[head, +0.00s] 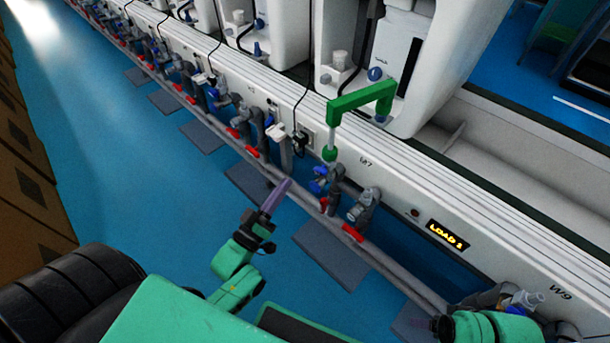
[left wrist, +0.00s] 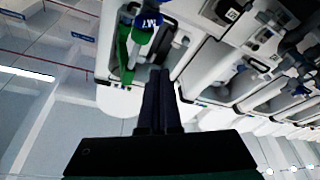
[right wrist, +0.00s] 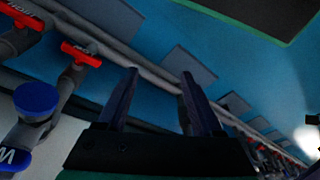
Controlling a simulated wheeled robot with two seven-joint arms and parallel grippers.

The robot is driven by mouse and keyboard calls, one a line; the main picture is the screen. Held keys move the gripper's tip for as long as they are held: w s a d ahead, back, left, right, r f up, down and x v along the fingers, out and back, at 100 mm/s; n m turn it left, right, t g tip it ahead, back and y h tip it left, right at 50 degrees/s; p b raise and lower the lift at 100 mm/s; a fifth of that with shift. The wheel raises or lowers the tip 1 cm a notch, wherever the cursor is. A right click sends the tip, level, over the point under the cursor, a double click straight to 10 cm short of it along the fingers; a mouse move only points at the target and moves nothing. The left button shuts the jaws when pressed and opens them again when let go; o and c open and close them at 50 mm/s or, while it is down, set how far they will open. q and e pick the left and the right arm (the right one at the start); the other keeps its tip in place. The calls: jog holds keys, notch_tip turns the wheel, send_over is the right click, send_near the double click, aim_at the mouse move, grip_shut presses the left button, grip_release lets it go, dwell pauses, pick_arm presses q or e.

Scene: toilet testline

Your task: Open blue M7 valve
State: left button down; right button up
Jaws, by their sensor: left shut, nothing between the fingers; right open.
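The blue M7 valve (head: 319,181) sits on grey pipework below the M7 label on the white bench front. In the left wrist view its blue lettered handle (left wrist: 148,20) shows at the top, beside a green part. My left gripper (head: 281,189) has its fingers together with nothing between them. It is to the left of the valve in the head view, apart from it. In the left wrist view the shut fingertips (left wrist: 160,74) point toward the handle. My right gripper (right wrist: 160,75) is open and empty; in the head view it is at the lower right.
A green bent pipe (head: 361,98) rises above the M7 valve. Red handles (head: 352,233) line the lower pipe (head: 398,272). The right wrist view shows a blue knob (right wrist: 36,96) and red handles (right wrist: 81,53). Blue floor lies left.

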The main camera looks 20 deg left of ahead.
aim_at(320, 171)
pick_arm(q)
jog(key=w+d+b, duration=0.3)
jog(key=w, duration=0.5)
jog(key=shift+d+f, duration=0.35)
pick_arm(e)
jog(key=w+a+f+t+y, duration=0.2)
jog(key=w+a+f+t, duration=0.2)
jog(key=a, duration=0.3)
jog(key=shift+w+f+n+y, duration=0.3)
jog(key=shift+w+f+y, duration=0.15)
jog(key=shift+f, duration=0.4)
pick_arm(q)
jog(key=shift+w, duration=0.15)
